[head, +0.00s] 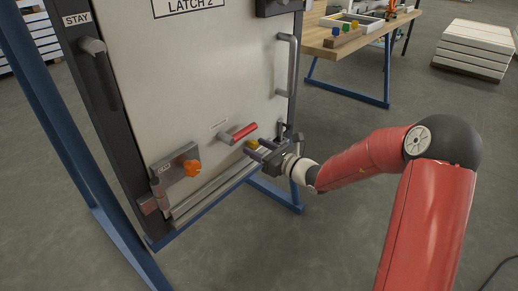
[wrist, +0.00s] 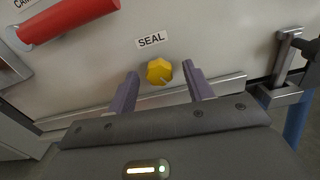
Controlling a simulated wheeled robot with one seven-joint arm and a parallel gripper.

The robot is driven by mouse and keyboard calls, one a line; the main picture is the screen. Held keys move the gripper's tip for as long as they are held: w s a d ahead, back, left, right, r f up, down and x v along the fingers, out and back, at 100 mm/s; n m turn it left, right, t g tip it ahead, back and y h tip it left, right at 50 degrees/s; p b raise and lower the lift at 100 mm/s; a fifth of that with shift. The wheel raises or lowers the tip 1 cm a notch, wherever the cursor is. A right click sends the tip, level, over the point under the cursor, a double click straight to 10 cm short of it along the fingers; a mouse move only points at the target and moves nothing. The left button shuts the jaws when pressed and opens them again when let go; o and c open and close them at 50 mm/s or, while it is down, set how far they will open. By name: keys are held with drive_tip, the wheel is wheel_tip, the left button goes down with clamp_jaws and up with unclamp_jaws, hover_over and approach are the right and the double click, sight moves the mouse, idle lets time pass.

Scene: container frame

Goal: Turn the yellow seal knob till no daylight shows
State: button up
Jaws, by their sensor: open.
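The yellow seal knob (wrist: 159,71) sits on the pale door panel just below a label reading SEAL (wrist: 152,40). It is lobed, with a small mark near its lower edge. In the head view the knob (head: 252,143) is partly hidden by my gripper. My gripper (wrist: 160,84) is open, its two purple-grey fingers on either side of the knob in the picture and apart from it. In the head view my gripper (head: 256,149) reaches the door's lower right from the right. A metal seal strip (wrist: 215,85) runs along the door's bottom. I cannot tell whether daylight shows under it.
A red-gripped handle (wrist: 70,20) lies up and left of the knob, and a metal latch (wrist: 285,62) to the right. An orange knob (head: 192,168) on a grey bracket sits lower left. A grey vertical handle (head: 286,64) is above. A wooden table (head: 335,50) stands behind.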

drive_tip(key=c, duration=1)
drive_tip(key=shift+o, duration=0.2)
drive_tip(key=shift+r+m+p, duration=0.25)
drive_tip(key=shift+m+p, duration=0.25)
drive_tip(key=shift+p, duration=0.35)
drive_tip(key=shift+m+p, duration=0.5)
drive_tip(key=shift+p, duration=0.1)
drive_tip(key=shift+f+m+p, duration=0.2)
drive_tip(key=shift+m+p, duration=0.45)
drive_tip(key=shift+m, duration=0.15)
drive_tip(key=o, duration=1)
drive_tip(key=shift+c, duration=0.2)
